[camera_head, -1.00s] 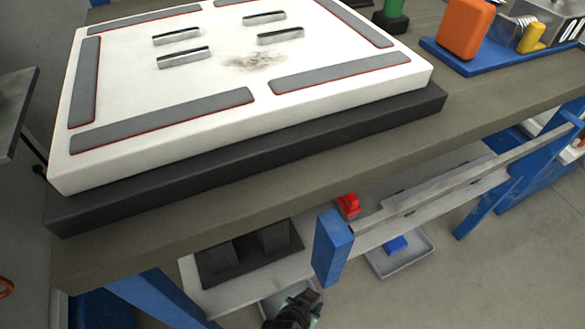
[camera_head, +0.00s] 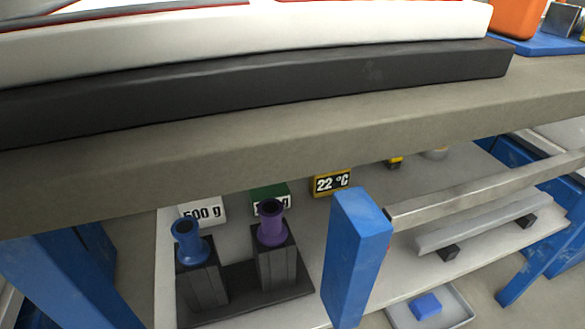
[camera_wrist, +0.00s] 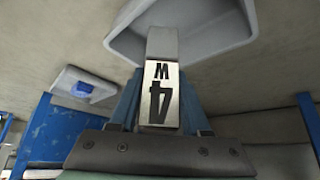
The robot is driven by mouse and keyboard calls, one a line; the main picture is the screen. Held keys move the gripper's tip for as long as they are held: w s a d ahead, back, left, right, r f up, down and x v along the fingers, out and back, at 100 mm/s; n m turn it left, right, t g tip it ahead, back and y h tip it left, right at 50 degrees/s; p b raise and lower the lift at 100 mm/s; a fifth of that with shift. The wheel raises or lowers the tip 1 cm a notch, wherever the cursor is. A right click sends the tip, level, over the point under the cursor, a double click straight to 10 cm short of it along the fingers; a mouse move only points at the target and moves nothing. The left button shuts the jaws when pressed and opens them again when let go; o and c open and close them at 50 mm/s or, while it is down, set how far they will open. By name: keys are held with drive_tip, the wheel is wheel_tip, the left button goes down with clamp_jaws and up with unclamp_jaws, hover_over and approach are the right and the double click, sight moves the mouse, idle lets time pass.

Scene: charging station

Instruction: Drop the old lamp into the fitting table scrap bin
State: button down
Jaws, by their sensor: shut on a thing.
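In the wrist view my gripper (camera_wrist: 157,110) is shut on a metallic block marked "4 W" (camera_wrist: 162,45), which I take for the old lamp. The lamp sticks out forward from between the fingers. Ahead of it, at the top of the wrist view, is an empty-looking grey bin (camera_wrist: 232,22); the lamp's far end overlaps its near wall in the picture. I cannot tell the height between them, and no label names the bin. My gripper and the lamp are not visible in the head view.
The tabletop edge (camera_head: 300,130) overhangs.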

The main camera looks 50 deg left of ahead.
wheel_tip(320, 180, down, 5)
drive_tip(key=b, duration=0.4)
drive_tip(key=shift+c, duration=1.4)
unclamp_jaws()
drive_tip(key=shift+r, duration=0.1)
drive_tip(key=p+v, duration=1)
drive_tip(key=v, duration=0.3)
